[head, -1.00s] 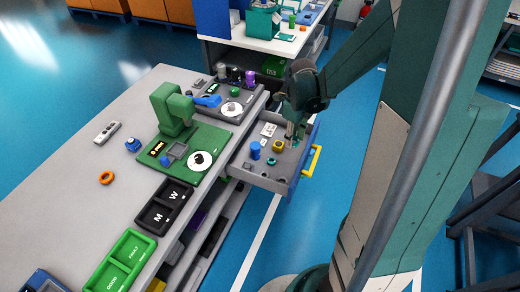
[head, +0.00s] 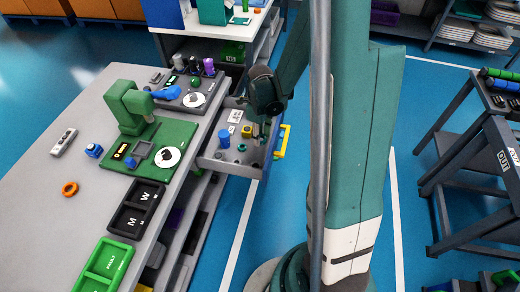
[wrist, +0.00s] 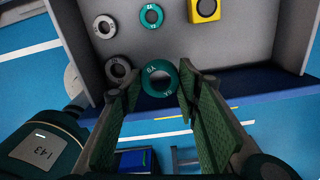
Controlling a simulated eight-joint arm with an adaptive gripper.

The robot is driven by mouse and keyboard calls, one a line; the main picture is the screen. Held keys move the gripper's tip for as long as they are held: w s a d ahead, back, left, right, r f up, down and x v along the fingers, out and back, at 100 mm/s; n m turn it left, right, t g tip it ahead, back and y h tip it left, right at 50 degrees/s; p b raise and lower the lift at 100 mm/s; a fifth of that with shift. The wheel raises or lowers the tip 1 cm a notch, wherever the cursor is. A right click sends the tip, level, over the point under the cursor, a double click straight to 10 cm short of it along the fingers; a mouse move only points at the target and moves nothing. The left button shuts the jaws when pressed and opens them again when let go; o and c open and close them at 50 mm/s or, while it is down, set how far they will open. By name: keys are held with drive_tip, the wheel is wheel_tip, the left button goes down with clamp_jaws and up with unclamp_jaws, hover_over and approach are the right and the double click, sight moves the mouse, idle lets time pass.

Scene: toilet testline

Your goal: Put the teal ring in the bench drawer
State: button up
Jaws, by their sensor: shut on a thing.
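The bench drawer (head: 216,168) is pulled out from the bench's right side, with a yellow handle (head: 281,141). In the wrist view, its grey floor (wrist: 245,40) fills the top. My gripper (wrist: 158,90) is shut on a teal ring (wrist: 173,70), which shows between the fingertips near the drawer's blue front wall (wrist: 240,90). I cannot tell the ring's height above the floor. A second teal ring (wrist: 151,16) lies in the drawer, apart from the held one. In the head view, my gripper (head: 262,136) is at the drawer's handle side; the held ring is not clear there.
The drawer also holds two grey rings (wrist: 104,26) (wrist: 118,70), a yellow block (wrist: 205,9) and a blue cylinder (head: 224,139). An orange ring (head: 70,188), a green press (head: 130,108) and black bins (head: 137,208) are on the bench top. Blue floor is open right of the drawer.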

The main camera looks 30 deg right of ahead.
drive_tip(key=b, duration=0.1)
hover_over(260, 153)
drive_tip(key=shift+d+f, duration=0.1)
drive_tip(key=shift+f, duration=2.1)
drive_tip(key=shift+f, duration=0.1)
drive_tip(key=shift+f+b, duration=0.55)
drive_tip(key=shift+f, duration=1.3)
drive_tip(key=shift+f, duration=0.15)
drive_tip(key=o, duration=0.8)
drive_tip(key=shift+c, duration=0.2)
drive_tip(key=shift+o, duration=0.2)
drive_tip(key=shift+r, duration=0.2)
drive_tip(key=shift+r+p, duration=1.75)
drive_tip(key=shift+r, duration=4.25)
